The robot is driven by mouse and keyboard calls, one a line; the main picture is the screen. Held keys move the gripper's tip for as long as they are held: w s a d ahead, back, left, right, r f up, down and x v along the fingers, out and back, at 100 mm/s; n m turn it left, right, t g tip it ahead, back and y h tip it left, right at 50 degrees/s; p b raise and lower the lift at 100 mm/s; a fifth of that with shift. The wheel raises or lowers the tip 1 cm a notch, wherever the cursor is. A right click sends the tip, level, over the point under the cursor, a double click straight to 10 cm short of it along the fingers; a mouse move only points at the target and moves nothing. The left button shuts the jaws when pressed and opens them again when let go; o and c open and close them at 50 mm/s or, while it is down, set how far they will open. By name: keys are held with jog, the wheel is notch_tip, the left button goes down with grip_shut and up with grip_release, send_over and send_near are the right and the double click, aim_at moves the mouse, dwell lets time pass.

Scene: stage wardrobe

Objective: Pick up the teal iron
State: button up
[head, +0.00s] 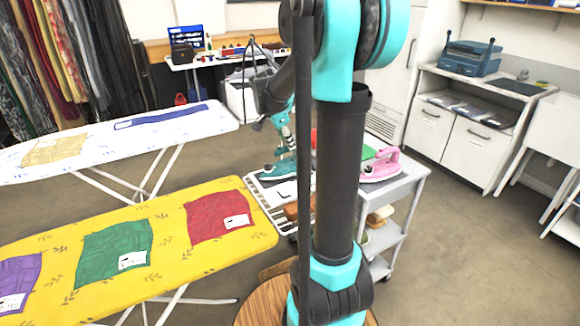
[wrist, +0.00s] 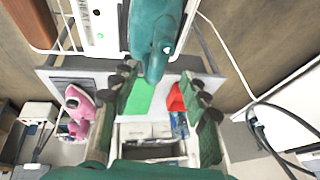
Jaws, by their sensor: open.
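The teal iron (head: 279,170) lies beside the right end of the yellow ironing board in the head view, on a light surface with a white rail. In the wrist view the teal iron (wrist: 153,32) is at the top middle, its narrow end pointing down the picture. My gripper (head: 287,150) is just above the iron in the head view. In the wrist view my gripper (wrist: 158,84) is open, with one dark-tipped finger on each side and the iron's narrow end showing between the tips. Nothing is held. Whether the fingers touch the iron cannot be told.
A pink iron (head: 381,166) stands on the grey trolley (head: 405,187), right of my arm. It also shows in the wrist view (wrist: 78,105). A green item (wrist: 138,97) and a red item (wrist: 176,97) lie close by. The yellow ironing board (head: 170,210) bears folded cloths.

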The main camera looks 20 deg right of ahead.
aim_at(282, 161)
jog(key=shift+d+x, duration=0.2)
jog(key=shift+x, duration=1.2)
jog(key=shift+d+x, duration=0.15)
jog(key=shift+x, duration=1.2)
jog(key=shift+s+r, duration=0.1)
jog(key=shift+s, duration=0.05)
grip_shut()
